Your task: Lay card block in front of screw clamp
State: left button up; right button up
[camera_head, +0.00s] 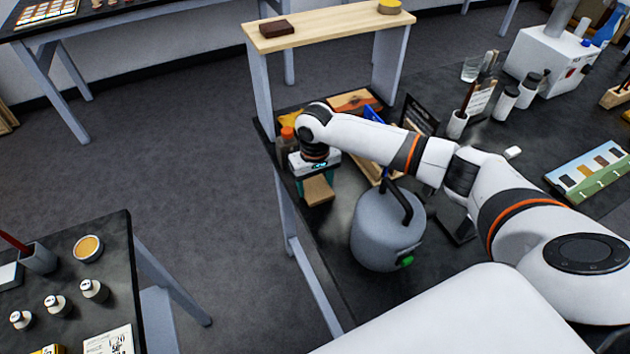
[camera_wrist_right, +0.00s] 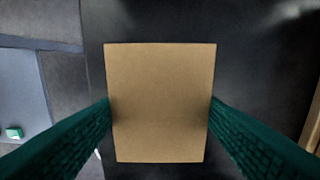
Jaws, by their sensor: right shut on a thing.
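My right gripper (camera_head: 316,176) is shut on the card block (camera_head: 319,191), a plain tan block, over the left part of the dark worktop. In the right wrist view, the block (camera_wrist_right: 160,75) sits squarely between the two green fingers, which touch its left and right sides. I cannot tell whether the block touches the worktop. I cannot make out the screw clamp in either view; my right arm hides part of the worktop. My left gripper is not in view.
A grey rounded vessel (camera_head: 378,240) with a black handle stands right of the block. An orange-capped bottle (camera_head: 287,140) is close behind the gripper. A wooden raised shelf (camera_head: 335,27) stands at the back. The worktop's left edge is close.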

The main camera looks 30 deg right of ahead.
aim_at(315, 187)
jog(key=o, duration=1)
notch_tip(315, 187, up, 12)
jog(key=b, duration=0.1)
